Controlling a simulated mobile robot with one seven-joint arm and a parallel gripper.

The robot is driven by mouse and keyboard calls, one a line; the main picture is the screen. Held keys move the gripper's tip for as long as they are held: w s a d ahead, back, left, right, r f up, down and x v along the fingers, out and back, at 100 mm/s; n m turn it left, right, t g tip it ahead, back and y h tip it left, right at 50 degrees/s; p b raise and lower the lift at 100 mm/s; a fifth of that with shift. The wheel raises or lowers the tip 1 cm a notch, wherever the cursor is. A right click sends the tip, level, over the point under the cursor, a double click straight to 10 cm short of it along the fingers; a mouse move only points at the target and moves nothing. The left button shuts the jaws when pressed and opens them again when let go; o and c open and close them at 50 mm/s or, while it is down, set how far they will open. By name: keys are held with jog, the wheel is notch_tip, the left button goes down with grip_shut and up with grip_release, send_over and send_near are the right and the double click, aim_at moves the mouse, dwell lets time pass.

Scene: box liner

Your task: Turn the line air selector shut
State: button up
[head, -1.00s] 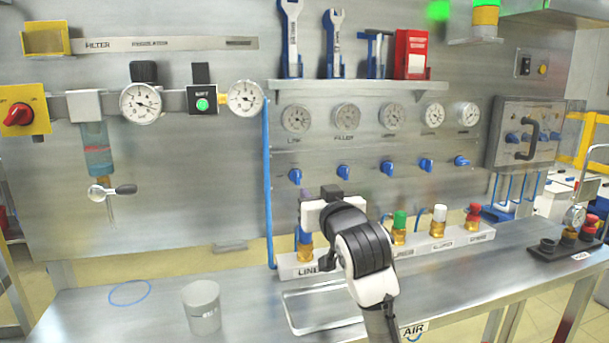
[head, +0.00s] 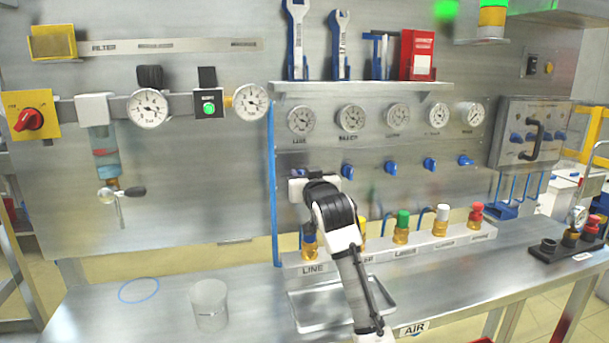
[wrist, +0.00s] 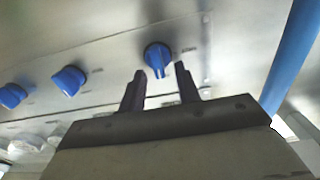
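The line air selector is the leftmost blue knob in the row on the steel panel. In the wrist view this knob (wrist: 157,57) is just beyond my fingertips, with its pointer ridge running roughly up and down the picture. My gripper (wrist: 160,71) is open, its two dark fingers apart and lined up either side of the knob. I see no finger closed on it, and cannot tell whether the tips reach around it. In the head view my gripper (head: 300,186) is in front of the knob and mostly hides it. The line gauge (head: 301,119) is above it.
More blue knobs (head: 348,171) continue to the right. A blue hose (head: 275,190) runs down just left of my gripper. Below are the labelled fittings rail (head: 314,268), a metal tray (head: 304,311) and a grey cup (head: 209,306). A tool shelf (head: 365,87) is above.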

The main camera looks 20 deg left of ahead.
jog(key=shift+c, duration=0.2)
grip_shut()
jog(key=shift+n, duration=0.3)
jog(key=n, duration=0.5)
jog(key=f+n+b, duration=0.1)
jog(key=n, duration=0.5)
jog(key=a+n, duration=0.1)
jog(key=n, duration=0.5)
jog(key=shift+s+a+f, duration=0.1)
jog(key=shift+s+f, duration=0.1)
jog(key=shift+s, duration=0.2)
jog(key=shift+n, duration=0.3)
